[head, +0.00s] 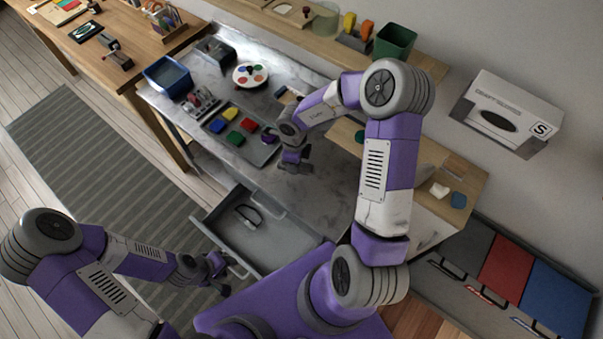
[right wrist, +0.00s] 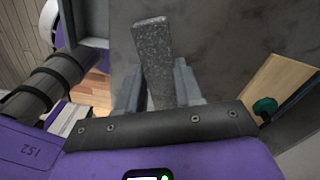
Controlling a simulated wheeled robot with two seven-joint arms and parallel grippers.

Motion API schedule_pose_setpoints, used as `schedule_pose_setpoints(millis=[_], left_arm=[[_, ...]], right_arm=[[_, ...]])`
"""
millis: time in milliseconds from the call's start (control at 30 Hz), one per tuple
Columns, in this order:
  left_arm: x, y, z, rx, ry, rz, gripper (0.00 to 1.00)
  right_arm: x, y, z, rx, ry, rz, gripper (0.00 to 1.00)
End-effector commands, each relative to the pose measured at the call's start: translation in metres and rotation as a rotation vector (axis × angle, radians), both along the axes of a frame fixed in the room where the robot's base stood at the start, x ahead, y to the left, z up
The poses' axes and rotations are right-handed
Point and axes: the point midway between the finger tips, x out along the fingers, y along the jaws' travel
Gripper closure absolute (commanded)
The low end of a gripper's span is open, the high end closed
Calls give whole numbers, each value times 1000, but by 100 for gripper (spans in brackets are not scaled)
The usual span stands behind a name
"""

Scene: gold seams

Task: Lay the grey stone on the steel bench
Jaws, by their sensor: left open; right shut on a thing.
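The grey stone (right wrist: 155,60) is a speckled grey bar, upright in the right wrist view. My right gripper (head: 295,162) is shut on it, with one finger on each side. In the head view this gripper is over the steel bench (head: 325,200), and I cannot make out the stone there. The bench's grey top also shows behind the stone in the right wrist view (right wrist: 225,40). I cannot tell whether the stone touches the bench. My left gripper (head: 228,273) is open and empty beside the open drawer, away from the bench top.
A grey tray of coloured pieces (head: 217,122) lies left of my right gripper. A round white palette (head: 250,75) and a blue bin (head: 168,77) stand farther back. A wooden board (head: 430,165) lies to the right. The open drawer (head: 285,240) juts out in front. Bare bench surrounds the right gripper's front side.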

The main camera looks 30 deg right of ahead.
Motion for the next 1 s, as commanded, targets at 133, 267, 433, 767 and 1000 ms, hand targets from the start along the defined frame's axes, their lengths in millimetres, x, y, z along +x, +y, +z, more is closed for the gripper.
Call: schedule_pose_setpoints(millis=[133, 267, 433, 767, 1000], left_arm=[[0, 0, 12, 0, 0, 0, 57], [0, 0, 18, 0, 0, 0, 57], [0, 0, 24, 0, 0, 0, 57], [0, 0, 17, 0, 0, 0, 57], [0, 0, 11, 0, 0, 0, 57]], right_arm=[[2, -8, 7, -8, -2, -263, 100], [4, -15, 9, -14, -3, -482, 100], [5, -23, 11, -19, -7, -689, 100], [4, -26, -20, -22, -5, -799, 100], [5, -26, -51, -22, -9, -797, 100]])
